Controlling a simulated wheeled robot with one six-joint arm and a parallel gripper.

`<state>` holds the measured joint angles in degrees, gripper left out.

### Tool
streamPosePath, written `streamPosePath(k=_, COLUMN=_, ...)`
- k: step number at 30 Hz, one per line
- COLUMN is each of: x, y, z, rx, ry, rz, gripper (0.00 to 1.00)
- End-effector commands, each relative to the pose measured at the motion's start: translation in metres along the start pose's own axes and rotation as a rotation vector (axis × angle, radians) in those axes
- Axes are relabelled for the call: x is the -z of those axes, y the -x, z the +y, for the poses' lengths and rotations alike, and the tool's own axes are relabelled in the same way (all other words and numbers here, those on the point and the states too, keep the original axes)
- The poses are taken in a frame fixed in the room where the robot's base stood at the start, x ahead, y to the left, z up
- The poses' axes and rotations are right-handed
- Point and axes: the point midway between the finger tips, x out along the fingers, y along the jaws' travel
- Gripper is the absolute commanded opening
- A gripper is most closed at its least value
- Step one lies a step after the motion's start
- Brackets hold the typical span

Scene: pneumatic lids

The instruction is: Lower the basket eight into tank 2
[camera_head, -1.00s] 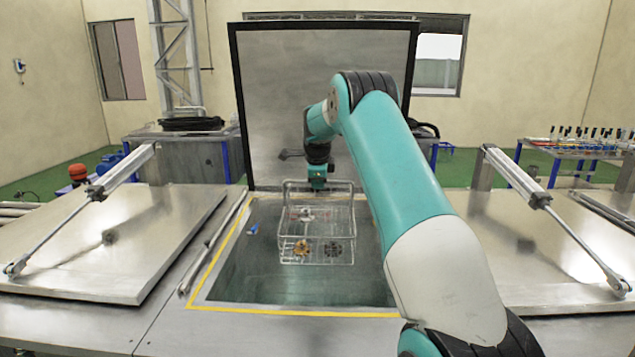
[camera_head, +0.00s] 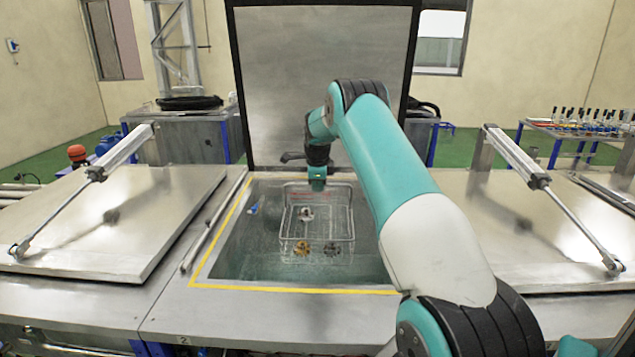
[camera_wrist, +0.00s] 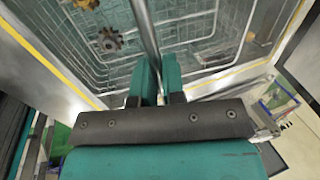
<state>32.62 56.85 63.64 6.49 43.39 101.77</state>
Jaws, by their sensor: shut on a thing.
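The wire basket (camera_head: 318,232) hangs from my gripper (camera_head: 318,183) inside the open tank. Several parts lie in it, among them a brass-coloured gear (camera_head: 302,248) and a dark gear (camera_head: 331,249). The tank (camera_head: 230,270) has a yellow-edged opening, and its front edge carries a "2" label (camera_head: 183,340). In the wrist view, the gripper fingers (camera_wrist: 160,75) are shut on the basket's handle bar (camera_wrist: 146,35), with the wire mesh beyond. The basket looks at least partly below the rim; its exact depth, and whether it touches the bottom, I cannot tell.
The tank's raised lid (camera_head: 320,80) stands upright behind the opening. Closed steel lids with pneumatic cylinders lie to the left (camera_head: 120,225) and right (camera_head: 530,240). A small blue item (camera_head: 254,207) is at the opening's left side. A tool table (camera_head: 580,135) stands at the back right.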

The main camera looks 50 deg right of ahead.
Motion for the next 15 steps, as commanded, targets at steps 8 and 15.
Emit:
streamPosePath(k=8, x=-0.001, y=-0.018, z=0.004, rx=0.005, ry=0.000, rz=-0.001, gripper=0.00)
streamPosePath(k=15, x=-0.001, y=-0.034, z=0.009, rx=0.006, ry=0.000, rz=-0.002, gripper=0.00)
